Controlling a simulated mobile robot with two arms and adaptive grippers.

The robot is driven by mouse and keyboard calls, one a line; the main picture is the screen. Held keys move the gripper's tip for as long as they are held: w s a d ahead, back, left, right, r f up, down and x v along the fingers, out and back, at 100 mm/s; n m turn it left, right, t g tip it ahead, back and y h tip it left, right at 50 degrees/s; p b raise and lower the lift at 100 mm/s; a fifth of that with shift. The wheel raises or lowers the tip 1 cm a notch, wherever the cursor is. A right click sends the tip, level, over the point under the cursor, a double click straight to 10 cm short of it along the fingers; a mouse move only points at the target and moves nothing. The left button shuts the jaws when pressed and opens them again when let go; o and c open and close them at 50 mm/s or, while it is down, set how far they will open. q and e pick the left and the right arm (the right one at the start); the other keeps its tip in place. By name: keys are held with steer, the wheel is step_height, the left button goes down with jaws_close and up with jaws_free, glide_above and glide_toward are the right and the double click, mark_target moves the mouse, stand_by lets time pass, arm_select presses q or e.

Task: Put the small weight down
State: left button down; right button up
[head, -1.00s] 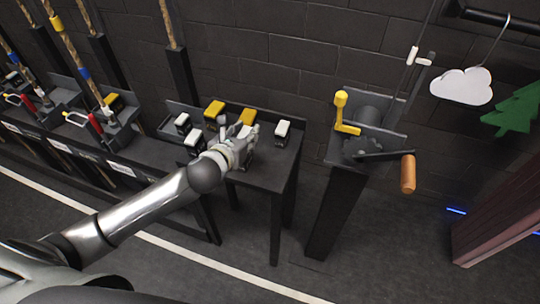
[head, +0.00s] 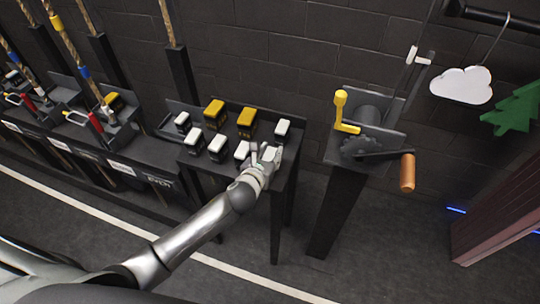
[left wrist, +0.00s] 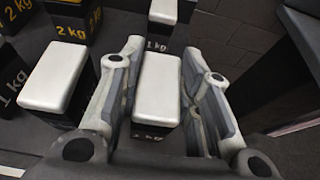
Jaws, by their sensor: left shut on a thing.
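My left gripper (head: 266,156) is over the front right part of the dark weight table. In the left wrist view its two fingers (left wrist: 160,90) are shut around a small weight (left wrist: 157,85) with a white top and dark body, which looks upright. Whether its base touches the table cannot be told. In the head view the fingers largely hide this weight. My right gripper is not in view.
Several white-topped 1 kg weights (head: 218,146) and two yellow-topped 2 kg weights (head: 246,120) stand on the table (head: 232,172). One white-topped weight (left wrist: 55,75) is close left of my fingers. A winch stand (head: 340,205) is to the right.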

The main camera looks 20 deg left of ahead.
arm_select(q)
steer(key=shift+w+f, duration=0.1)
steer(key=shift+f, duration=0.05)
steer(key=c, duration=1.4)
jaws_free()
steer(key=shift+f, duration=0.25)
steer(key=shift+c, duration=0.2)
steer(key=o, duration=0.4)
steer(key=shift+r, duration=0.15)
steer(key=v, duration=1.2)
